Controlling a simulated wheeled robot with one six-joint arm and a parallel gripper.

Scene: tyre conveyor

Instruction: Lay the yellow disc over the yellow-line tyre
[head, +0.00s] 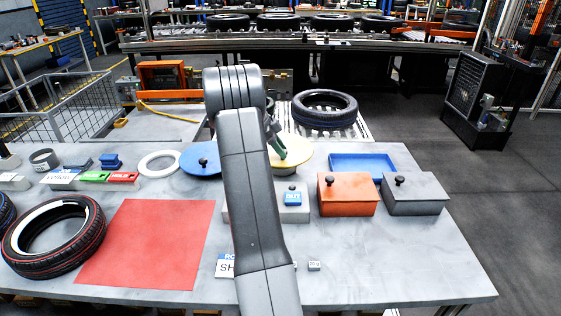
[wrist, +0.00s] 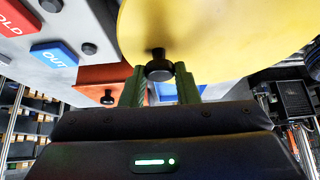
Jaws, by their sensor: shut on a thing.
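The yellow disc (head: 297,152) is near the back edge of the table, partly hidden behind my arm. It also shows large in the wrist view (wrist: 215,30), with a black knob (wrist: 159,67) on its face. My gripper (wrist: 160,80) has its green fingers shut on that knob; in the head view the gripper (head: 279,148) is mostly hidden by my arm. I cannot tell how far the disc is above the table. I see no tyre with a clear yellow line.
A blue disc (head: 201,160) and white ring (head: 159,164) lie left of my arm. An orange box (head: 347,195), grey box (head: 413,194) and blue tray (head: 361,159) stand at right. A red mat (head: 147,245) is clear. The table's front right is free.

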